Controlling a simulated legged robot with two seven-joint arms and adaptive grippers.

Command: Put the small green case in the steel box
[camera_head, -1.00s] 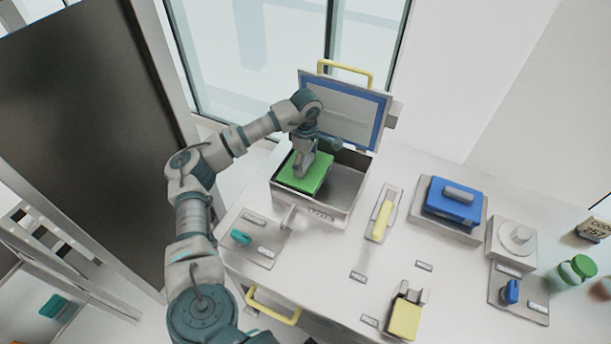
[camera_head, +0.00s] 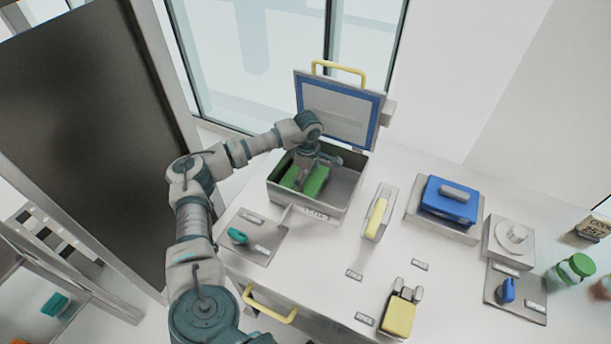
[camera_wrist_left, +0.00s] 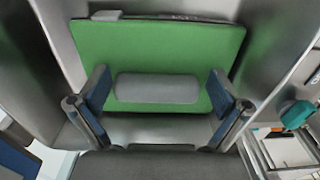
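The small green case (camera_head: 312,181) lies inside the open steel box (camera_head: 325,210), in its left part and below the rim. In the left wrist view the case (camera_wrist_left: 160,50) shows its flat green top and its grey handle (camera_wrist_left: 158,88). My left gripper (camera_head: 303,183) reaches down into the box over the case. In the left wrist view the fingers of my left gripper (camera_wrist_left: 160,90) are spread, one beyond each end of the handle, with small gaps. The arm hides part of the case in the head view. My right gripper is not in view.
The box's lid (camera_head: 340,110) with a yellow handle stands open at the back. A blue case (camera_head: 447,202), a yellow-handled fixture (camera_head: 377,216), a yellow block (camera_head: 397,316) and green-lidded jars (camera_head: 577,267) stand to the right. The table's front middle is mostly clear.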

